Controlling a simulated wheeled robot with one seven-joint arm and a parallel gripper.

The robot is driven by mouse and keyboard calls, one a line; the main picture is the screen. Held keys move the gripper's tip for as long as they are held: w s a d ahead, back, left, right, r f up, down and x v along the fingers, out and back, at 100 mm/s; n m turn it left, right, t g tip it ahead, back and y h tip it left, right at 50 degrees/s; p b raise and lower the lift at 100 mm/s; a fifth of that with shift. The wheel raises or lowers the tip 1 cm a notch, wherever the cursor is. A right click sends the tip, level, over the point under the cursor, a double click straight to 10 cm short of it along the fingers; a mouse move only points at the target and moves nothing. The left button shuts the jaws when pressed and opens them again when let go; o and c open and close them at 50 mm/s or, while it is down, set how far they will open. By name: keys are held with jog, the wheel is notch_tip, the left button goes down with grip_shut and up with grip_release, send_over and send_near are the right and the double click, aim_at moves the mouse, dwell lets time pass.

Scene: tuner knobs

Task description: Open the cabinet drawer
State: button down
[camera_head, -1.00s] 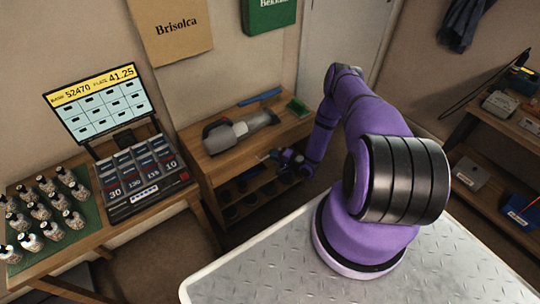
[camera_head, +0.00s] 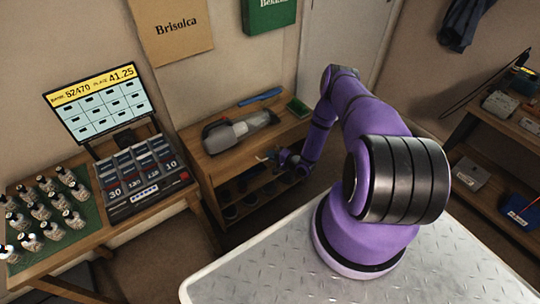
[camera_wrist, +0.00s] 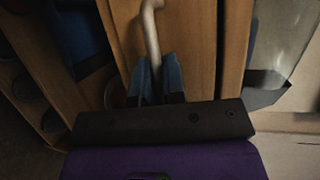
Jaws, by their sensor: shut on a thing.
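The wooden cabinet (camera_head: 222,168) stands against the back wall, with a flat top and open shelves below. My gripper (camera_head: 270,157) is at its front, just under the top edge. In the wrist view, my gripper's blue fingers (camera_wrist: 155,82) are shut on a bent, pale metal handle (camera_wrist: 150,28), one finger on each side. Behind the handle is a wooden drawer front (camera_wrist: 185,45). My gripper and arm partly cover the drawer in the head view, and I cannot tell how far it stands out.
A grey handheld vacuum (camera_head: 238,131), a blue item (camera_head: 260,96) and a green sponge (camera_head: 298,106) lie on the cabinet top. Dark round items sit on its shelves. A cash register (camera_head: 145,175) stands on the left table. My metal-topped base is in front.

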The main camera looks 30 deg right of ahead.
jog(key=s, duration=1.8)
jog(key=shift+s+d, duration=0.35)
jog(key=shift+s, duration=0.05)
jog(key=c, duration=1.5)
grip_release()
jog(key=v, duration=1)
jog(key=shift+s+d+r, duration=0.15)
jog(key=shift+s+d, duration=0.05)
jog(key=shift+s, duration=0.15)
